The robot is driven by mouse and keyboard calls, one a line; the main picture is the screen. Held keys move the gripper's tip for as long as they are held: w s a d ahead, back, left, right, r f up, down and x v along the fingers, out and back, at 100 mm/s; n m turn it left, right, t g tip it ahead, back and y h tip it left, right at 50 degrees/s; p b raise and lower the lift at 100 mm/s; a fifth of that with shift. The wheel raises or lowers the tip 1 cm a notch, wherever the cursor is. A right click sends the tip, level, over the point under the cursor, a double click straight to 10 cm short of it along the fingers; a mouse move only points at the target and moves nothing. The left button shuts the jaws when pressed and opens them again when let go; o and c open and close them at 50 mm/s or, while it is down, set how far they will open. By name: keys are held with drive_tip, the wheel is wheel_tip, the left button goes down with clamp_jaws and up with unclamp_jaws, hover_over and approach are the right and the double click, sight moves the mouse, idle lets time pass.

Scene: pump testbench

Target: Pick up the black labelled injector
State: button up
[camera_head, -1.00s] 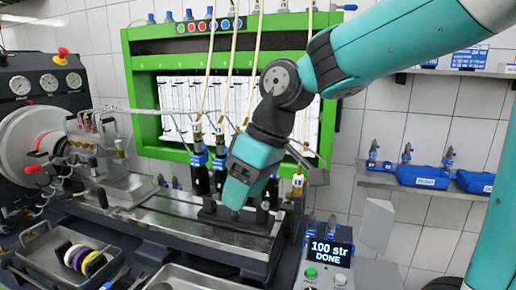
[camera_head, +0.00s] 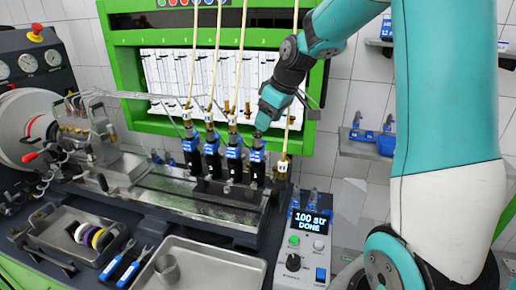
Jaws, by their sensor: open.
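Several injectors with black bodies and blue-and-white labels stand upright in a row on the test bench. They are a left one (camera_head: 191,150), a second (camera_head: 212,156), a third (camera_head: 235,161) and a right-hand one (camera_head: 257,164). The label text is too small to read. My gripper (camera_head: 261,130) points down over the top of the right-hand injector. It is open, but its fingers are small, and I cannot tell whether they touch the injector or surround its top.
Pale tubes run down to the injectors in front of the green frame (camera_head: 126,66). A control box (camera_head: 303,245) reading "100 str DONE" stands at right.

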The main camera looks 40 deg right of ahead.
sight(260, 134)
drive_tip(key=shift+a+p+x, duration=0.2)
drive_tip(key=shift+p+x, duration=0.55)
drive_tip(key=shift+x, duration=0.8)
drive_tip(key=shift+a+p+x, duration=0.2)
drive_tip(key=shift+p+x, duration=0.5)
drive_tip(key=shift+x, duration=0.9)
drive_tip(key=shift+r, duration=0.1)
clamp_jaws()
